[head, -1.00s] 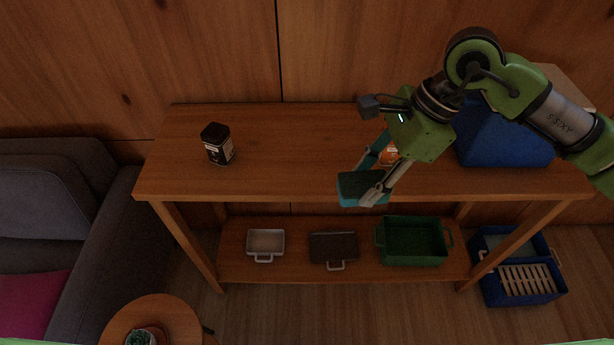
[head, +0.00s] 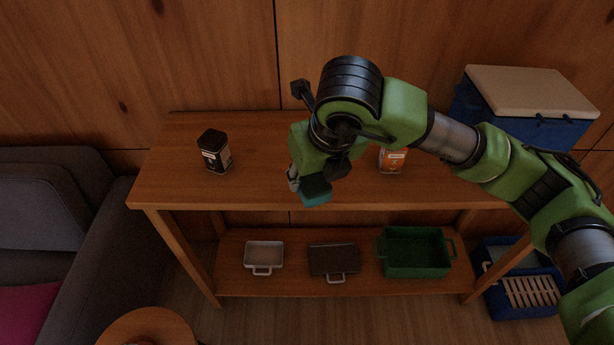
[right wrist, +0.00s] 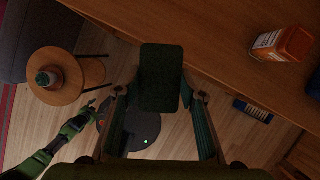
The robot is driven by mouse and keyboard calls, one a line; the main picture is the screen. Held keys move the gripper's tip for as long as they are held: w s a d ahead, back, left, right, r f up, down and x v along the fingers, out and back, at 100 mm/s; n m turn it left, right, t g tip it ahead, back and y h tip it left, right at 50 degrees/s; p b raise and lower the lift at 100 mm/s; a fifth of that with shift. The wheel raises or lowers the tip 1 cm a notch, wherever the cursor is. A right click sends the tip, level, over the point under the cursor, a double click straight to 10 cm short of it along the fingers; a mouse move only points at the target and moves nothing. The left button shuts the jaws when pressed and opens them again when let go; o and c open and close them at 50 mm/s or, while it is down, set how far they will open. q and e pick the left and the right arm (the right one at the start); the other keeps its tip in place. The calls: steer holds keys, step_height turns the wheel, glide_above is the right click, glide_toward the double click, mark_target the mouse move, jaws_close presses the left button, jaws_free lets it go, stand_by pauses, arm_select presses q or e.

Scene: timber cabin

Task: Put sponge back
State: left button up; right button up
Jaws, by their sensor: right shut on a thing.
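The sponge is a dark teal block with rounded corners. In the head view the sponge (head: 316,191) shows at the table's front edge, partly hidden by my right gripper (head: 306,182). In the right wrist view the sponge (right wrist: 161,76) is held between the tips of both fingers, and the right gripper (right wrist: 162,98) is shut on it. It appears above the table's front edge; I cannot tell its exact height. A green arm of mine (right wrist: 62,140) shows at lower left in the right wrist view; its jaws are too small and dark to read.
The wooden table (head: 260,190) holds a dark jar (head: 215,151) and an orange-labelled container (head: 392,160). A white tray (head: 264,255), a dark tray (head: 334,260) and a green tray (head: 414,252) stand on its lower shelf. A blue cooler (head: 527,105) is at right. The table's middle left is clear.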

steer(key=w+f, duration=0.2)
steer(key=w, duration=0.1)
steer(key=w+f+b, duration=0.1)
steer(key=w+f, duration=0.2)
steer(key=w, duration=0.1)
steer(key=w+f+b, duration=0.1)
steer(key=w+f, duration=0.2)
steer(key=w, duration=0.1)
steer(key=shift+w+a+f, duration=0.15)
steer(key=shift+a, duration=0.2)
steer(key=shift+w+f, duration=0.15)
steer(key=shift+f, duration=0.1)
arm_select(q)
steer(key=shift+s+f+b, duration=0.2)
steer(key=shift+f+b, duration=0.1)
steer(key=shift+f, duration=0.55)
steer(key=shift+s+f+b, duration=0.2)
steer(key=shift+f+b, duration=0.1)
steer(key=shift+f, duration=0.55)
arm_select(e)
steer(key=shift+w+f, duration=0.2)
steer(key=shift+f, duration=1.5)
arm_select(q)
steer(key=shift+f, duration=0.1)
arm_select(e)
steer(key=shift+f, duration=0.1)
steer(key=o, duration=1.1)
